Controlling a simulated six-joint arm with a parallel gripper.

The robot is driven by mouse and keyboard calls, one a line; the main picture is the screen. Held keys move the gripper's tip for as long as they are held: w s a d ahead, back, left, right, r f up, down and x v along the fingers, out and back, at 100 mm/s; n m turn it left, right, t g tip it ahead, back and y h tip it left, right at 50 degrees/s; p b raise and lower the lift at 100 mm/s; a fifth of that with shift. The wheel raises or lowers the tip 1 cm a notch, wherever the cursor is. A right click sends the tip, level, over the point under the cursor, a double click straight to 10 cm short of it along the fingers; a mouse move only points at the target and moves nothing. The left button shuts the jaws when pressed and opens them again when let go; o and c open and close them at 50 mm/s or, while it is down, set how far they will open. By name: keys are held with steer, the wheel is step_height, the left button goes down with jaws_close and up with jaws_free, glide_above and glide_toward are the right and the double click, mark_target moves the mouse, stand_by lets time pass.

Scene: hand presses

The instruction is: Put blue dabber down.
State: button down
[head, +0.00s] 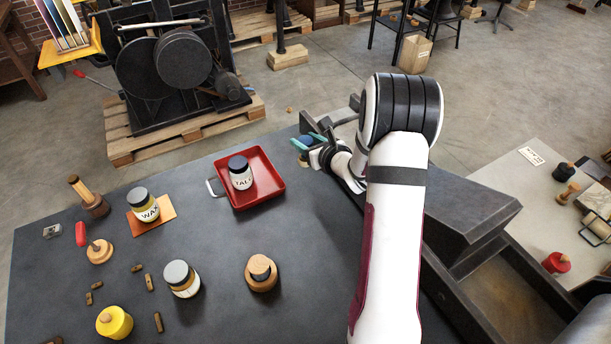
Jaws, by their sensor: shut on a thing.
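My gripper (312,144), with teal fingers, is at the far right part of the dark table (335,265), right of the red tray. It is shut on the blue dabber (305,141), which shows only as a small blue patch between the fingers. A bit of tan wood (304,162) shows just below the fingers. I cannot tell whether the dabber touches the table or hangs above it.
A large dark press part (455,205) flanks my arm.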

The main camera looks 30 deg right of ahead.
step_height(320, 180, down, 8)
steer(key=shift+r, duration=0.2)
steer(key=shift+f, duration=0.1)
steer(key=shift+c, duration=1.8)
jaws_free()
